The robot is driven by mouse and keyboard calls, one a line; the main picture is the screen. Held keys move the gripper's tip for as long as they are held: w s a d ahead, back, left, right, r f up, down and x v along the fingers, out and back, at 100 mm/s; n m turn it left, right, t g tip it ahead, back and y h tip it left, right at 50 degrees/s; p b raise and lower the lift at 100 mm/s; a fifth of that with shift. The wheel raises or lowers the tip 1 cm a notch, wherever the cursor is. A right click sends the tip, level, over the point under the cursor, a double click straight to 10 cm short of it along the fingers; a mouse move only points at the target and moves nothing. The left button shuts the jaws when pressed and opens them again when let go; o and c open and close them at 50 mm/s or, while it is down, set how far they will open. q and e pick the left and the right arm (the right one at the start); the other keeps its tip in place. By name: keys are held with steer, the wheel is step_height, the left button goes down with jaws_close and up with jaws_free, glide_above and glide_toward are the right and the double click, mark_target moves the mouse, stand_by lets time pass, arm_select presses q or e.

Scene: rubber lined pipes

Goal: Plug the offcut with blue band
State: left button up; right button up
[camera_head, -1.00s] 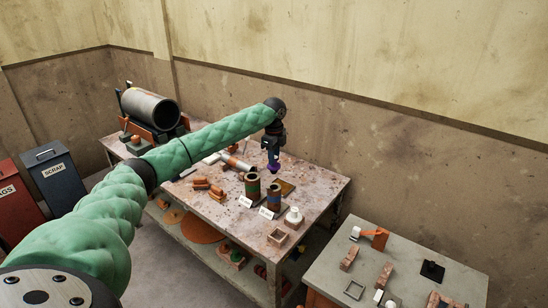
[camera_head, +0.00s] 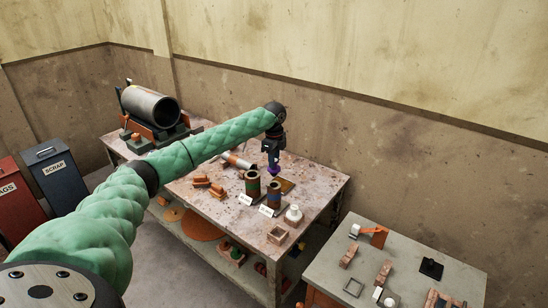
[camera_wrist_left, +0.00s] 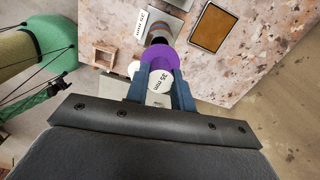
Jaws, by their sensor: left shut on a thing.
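My left gripper (camera_head: 272,161) is shut on a purple plug (camera_head: 272,171) above the table. In the left wrist view, the fingers (camera_wrist_left: 160,90) hold the purple plug (camera_wrist_left: 160,56), and a white disc marked "35 mm" shows between them. Two short, dark-lined pipe offcuts stand upright on the table. The left one (camera_head: 252,186) shows a green band; the right one (camera_head: 274,192) seems to show a blue band. The plug is over or just behind the right offcut; I cannot tell whether they touch. My right gripper is out of view.
White label cards stand before the offcuts. A white bottle (camera_head: 293,214) and an open wooden box (camera_head: 279,234) are close on the right. A brown square tray (camera_wrist_left: 210,32) lies beside them. Orange blocks (camera_head: 209,186) lie left. A second table (camera_head: 400,285) stands at right.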

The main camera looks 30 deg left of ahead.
mark_target(274, 174)
arm_select(q)
steer(key=shift+f, duration=3.45)
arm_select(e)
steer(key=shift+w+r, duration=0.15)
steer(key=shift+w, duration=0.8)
arm_select(q)
steer(key=shift+f, duration=0.15)
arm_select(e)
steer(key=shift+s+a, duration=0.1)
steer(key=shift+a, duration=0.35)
arm_select(q)
steer(key=shift+f, duration=0.1)
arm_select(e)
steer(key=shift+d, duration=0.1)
